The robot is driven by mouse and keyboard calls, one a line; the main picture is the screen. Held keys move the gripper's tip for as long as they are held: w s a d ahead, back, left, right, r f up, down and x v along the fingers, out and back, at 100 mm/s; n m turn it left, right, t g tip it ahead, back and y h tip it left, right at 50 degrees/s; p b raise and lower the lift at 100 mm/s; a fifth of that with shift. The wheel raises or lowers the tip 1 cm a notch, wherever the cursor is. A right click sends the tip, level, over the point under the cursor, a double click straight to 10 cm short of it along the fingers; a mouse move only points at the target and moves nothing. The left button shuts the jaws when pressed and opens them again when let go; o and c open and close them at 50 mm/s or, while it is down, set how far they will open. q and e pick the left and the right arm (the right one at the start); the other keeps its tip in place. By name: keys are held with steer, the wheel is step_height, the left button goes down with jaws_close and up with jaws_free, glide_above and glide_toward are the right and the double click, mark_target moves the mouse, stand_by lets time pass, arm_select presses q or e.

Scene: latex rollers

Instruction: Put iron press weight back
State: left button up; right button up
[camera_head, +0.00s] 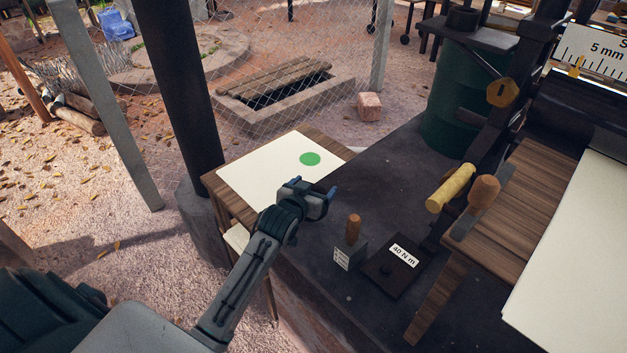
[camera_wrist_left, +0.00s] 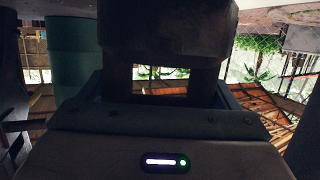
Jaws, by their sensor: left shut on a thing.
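My left gripper (camera_head: 310,197) is shut on a dark iron block, which I take to be the iron press weight. In the left wrist view this weight (camera_wrist_left: 167,38) is a wide dark block on two posts that run down between the fingers. In the head view I cannot make the weight out clearly from the gripper. The gripper is over the gap between the sheet on the small wooden table and the dark bench. My right gripper is in neither view.
A pale sheet (camera_head: 265,178) with a green dot (camera_head: 310,159) lies on the wooden table. On the dark bench (camera_head: 385,180) stand a wooden-handled grey block (camera_head: 350,256) and a black "40 N m" plate (camera_head: 383,278). A dark post (camera_head: 180,90) rises behind my left arm.

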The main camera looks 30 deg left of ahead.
arm_select(q)
step_height(320, 180, down, 2)
steer(key=shift+f+p, duration=0.3)
steer(key=shift+f, duration=0.3)
steer(key=shift+f, duration=0.1)
steer(key=o, duration=1.9)
steer(key=shift+s+f, duration=0.1)
steer(key=shift+f, duration=0.1)
steer(key=shift+s+d+r, duration=0.1)
